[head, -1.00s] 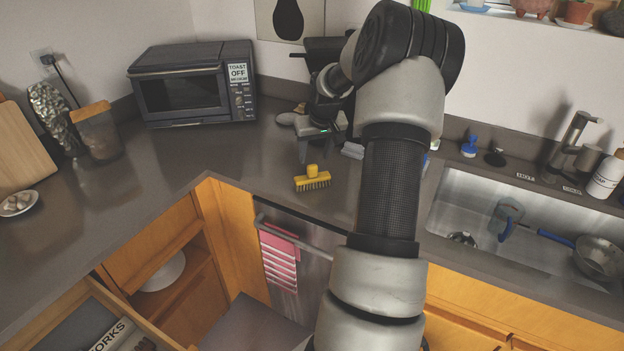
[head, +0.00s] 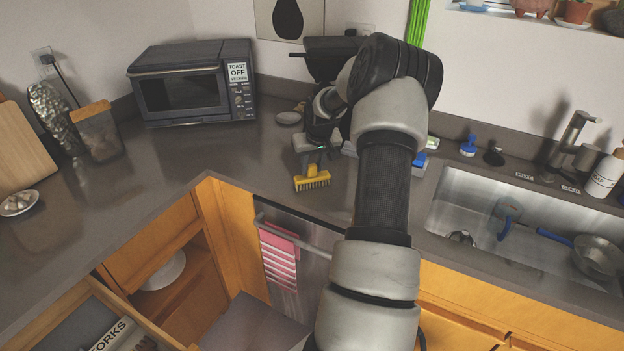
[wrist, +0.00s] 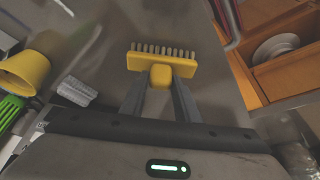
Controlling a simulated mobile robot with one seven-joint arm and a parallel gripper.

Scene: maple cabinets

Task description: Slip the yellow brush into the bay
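The yellow brush (head: 312,181) stands on the grey counter near its front edge, left of my arm, bristles along one side. In the wrist view the brush (wrist: 181,63) shows its bristle bar and short block handle. My gripper (head: 312,165) is down at the brush. In the wrist view the two fingers of my gripper (wrist: 160,84) lie on either side of the handle, close to it. I cannot tell whether they press on it. Which opening is the bay is not clear; an open cabinet compartment (head: 185,290) shows below the counter.
A microwave (head: 192,84) stands at the back left. A sink (head: 520,225) with a pan (head: 598,257) is at the right. A dishwasher handle (head: 290,236) with a pink towel (head: 280,262) is below. An open drawer (head: 105,325) juts out at lower left.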

